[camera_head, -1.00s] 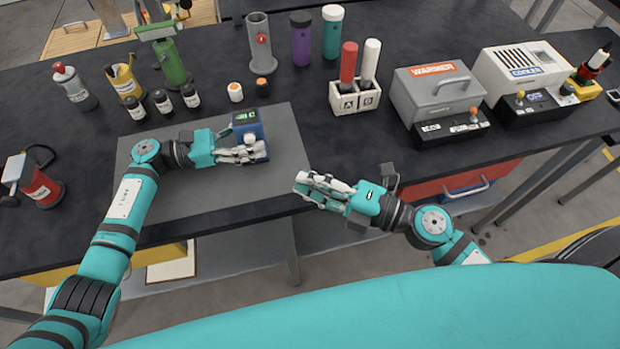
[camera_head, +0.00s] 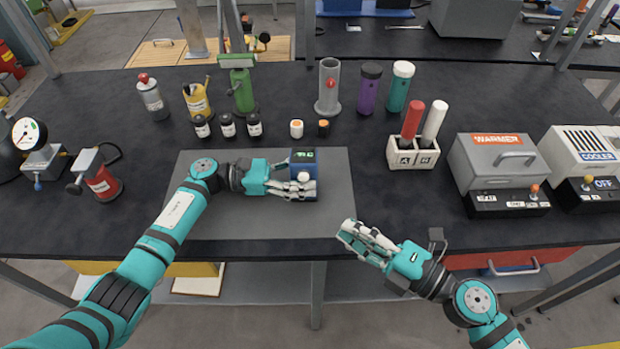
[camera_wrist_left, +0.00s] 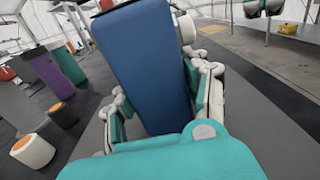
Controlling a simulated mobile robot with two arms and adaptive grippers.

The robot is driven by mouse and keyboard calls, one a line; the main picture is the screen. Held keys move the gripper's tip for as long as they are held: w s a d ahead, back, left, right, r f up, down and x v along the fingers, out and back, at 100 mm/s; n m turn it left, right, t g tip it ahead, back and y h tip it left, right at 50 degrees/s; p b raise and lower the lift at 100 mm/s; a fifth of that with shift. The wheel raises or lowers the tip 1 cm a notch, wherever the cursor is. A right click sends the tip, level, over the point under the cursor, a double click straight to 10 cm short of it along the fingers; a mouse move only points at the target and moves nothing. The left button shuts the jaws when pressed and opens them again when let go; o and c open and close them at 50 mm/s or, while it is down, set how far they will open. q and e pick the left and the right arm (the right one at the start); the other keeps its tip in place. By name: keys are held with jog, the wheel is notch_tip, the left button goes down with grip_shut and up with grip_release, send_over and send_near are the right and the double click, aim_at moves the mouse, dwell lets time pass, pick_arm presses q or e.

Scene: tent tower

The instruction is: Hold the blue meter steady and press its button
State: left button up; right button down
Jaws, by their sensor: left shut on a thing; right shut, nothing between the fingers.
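The blue meter (camera_head: 303,160) stands on the grey mat (camera_head: 240,224), with a small dark display with green figures on its top. My left gripper (camera_head: 300,187) is shut on the meter from the left, covering its lower front. In the left wrist view the meter's blue body (camera_wrist_left: 145,62) fills the space between the fingers. A pale round part (camera_wrist_left: 185,27) sticks out from its side there; I cannot tell if it is the button. My right gripper (camera_head: 352,236) is shut and empty, in front of the mat's right end, apart from the meter.
Behind the mat stand small dark bottles (camera_head: 228,125), an orange-capped white jar (camera_head: 296,129) and a grey cylinder (camera_head: 329,86). A two-slot holder (camera_head: 413,153) with red and white sticks, then the warmer (camera_head: 495,165), stand at right. The mat's right part is clear.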

pick_arm(q)
jog(key=o, duration=1.5)
jog(key=shift+c, duration=0.2)
